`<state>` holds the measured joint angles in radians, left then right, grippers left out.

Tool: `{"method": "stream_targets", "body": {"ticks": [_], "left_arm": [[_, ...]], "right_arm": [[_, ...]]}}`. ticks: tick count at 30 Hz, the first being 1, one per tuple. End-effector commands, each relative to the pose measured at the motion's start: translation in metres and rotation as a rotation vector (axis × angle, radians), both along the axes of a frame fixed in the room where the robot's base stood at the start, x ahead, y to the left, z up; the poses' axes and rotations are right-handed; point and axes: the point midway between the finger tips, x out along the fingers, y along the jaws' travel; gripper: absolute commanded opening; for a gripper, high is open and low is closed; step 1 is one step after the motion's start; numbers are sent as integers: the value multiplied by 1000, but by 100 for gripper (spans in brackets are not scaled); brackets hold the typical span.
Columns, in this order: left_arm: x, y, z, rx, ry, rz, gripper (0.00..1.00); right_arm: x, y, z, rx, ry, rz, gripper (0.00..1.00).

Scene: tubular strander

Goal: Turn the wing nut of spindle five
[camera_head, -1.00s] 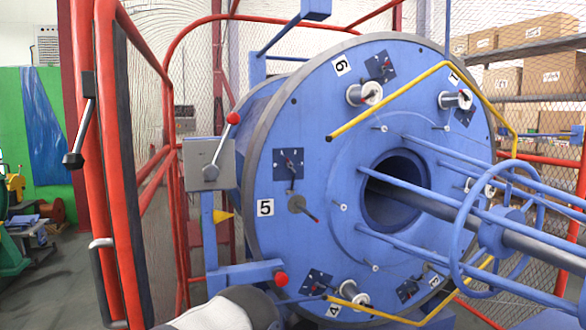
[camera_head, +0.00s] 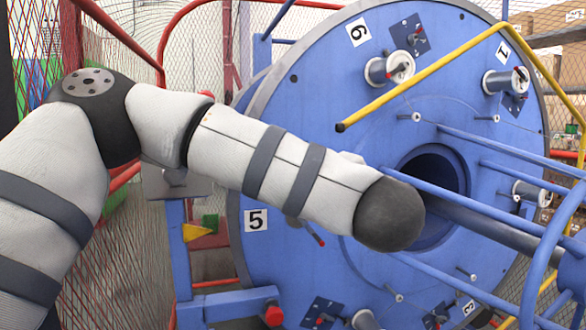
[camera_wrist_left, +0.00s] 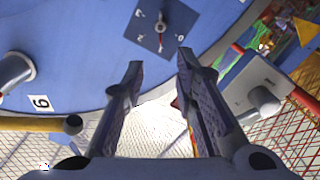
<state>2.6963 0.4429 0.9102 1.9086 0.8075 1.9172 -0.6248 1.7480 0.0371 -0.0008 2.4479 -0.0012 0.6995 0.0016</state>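The number 5 label (camera_head: 256,219) shows on the blue disc (camera_head: 290,125) in the head view. My left arm covers the square dial plate beside that label, and a red-tipped pin (camera_head: 318,240) shows below the arm. In the left wrist view, a dark blue plate (camera_wrist_left: 178,44) carries a grey wing nut with a red pointer (camera_wrist_left: 161,27), apparently spindle five's. My left gripper (camera_wrist_left: 159,58) is open and empty. Its fingertips point at the plate's lower edge, with the nut beyond them; contact is not visible. My right gripper is not in view.
A yellow bar (camera_head: 430,75) crosses in front of the disc. Blue rods (camera_head: 470,205) and a central shaft (camera_head: 490,225) extend right. The lever box (camera_wrist_left: 255,88) and red mesh guard (camera_head: 100,250) are to the left in the head view.

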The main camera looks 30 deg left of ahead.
Motion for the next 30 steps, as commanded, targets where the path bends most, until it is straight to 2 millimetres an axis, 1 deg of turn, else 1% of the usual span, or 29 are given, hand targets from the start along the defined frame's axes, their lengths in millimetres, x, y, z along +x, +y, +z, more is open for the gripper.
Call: {"method": "stream_targets", "body": {"ticks": [2,9,12,15,18,25,26,27,29,30], "left_arm": [[8,10,-1,-2,1,6,27],[48,57,-3,0,2,4,27],[61,73,-3,1,1,2,27],[71,82,-2,2,1,0,27],[75,87,-2,2,-1,-2,27],[76,88,-1,3,0,-3,27],[76,88,-1,3,0,-3,24],[76,88,-1,3,0,-3,15],[76,88,-1,3,0,-3,2],[76,88,-1,3,0,-3,0]], "right_arm": [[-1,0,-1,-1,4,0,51],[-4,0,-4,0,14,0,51],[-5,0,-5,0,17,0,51],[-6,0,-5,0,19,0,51],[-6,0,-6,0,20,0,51],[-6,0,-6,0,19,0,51],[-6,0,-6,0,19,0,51],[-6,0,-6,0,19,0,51],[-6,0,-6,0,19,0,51],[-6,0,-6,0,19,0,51]]}}
